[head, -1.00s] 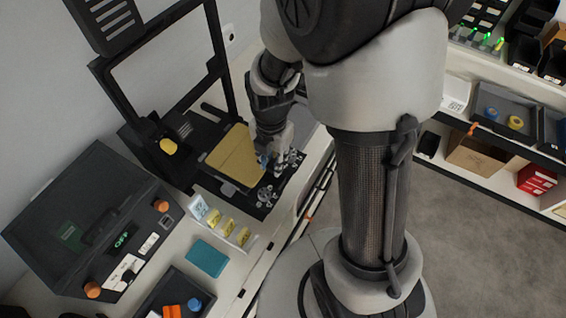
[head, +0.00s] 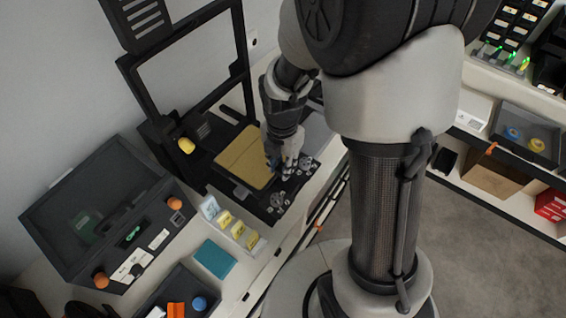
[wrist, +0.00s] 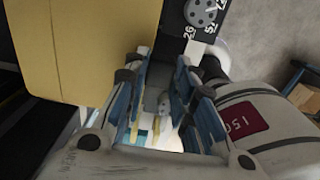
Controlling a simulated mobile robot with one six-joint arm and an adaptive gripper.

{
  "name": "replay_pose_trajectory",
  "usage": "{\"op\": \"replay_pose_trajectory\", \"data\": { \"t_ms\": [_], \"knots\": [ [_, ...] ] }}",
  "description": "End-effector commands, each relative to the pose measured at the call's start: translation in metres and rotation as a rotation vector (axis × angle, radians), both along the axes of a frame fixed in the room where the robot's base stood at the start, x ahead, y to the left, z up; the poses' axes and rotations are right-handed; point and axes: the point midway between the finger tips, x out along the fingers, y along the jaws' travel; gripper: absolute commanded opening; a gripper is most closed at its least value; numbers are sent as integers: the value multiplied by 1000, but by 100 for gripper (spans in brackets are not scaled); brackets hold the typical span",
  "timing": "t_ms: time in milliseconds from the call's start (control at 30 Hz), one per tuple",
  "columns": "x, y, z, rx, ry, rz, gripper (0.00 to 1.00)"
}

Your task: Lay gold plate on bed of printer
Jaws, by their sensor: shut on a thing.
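The gold plate (head: 249,158) is a flat, square yellow sheet over the black bed area of the printer (head: 246,75), an open-framed black machine against the wall. Whether the plate touches the bed or hovers just above it, I cannot tell. My gripper (head: 279,166) is at the plate's right edge, pointing down, shut on it. The fingers hide the exact grip.
Round knobs (head: 277,200) sit on the printer's front edge. Shelves with bins (head: 525,125) stand at the right.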

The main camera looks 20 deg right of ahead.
Motion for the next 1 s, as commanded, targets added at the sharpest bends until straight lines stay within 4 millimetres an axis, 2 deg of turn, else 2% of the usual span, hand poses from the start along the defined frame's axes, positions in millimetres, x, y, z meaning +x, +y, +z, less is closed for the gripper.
{"op": "replay_pose_trajectory", "data": {
  "t_ms": [267,967,1000],
  "knots": [
    [0,0,-2,0,0,0,0],
    [0,0,-24,0,0,0,0],
    [0,0,-24,0,0,0,26]
  ]
}}
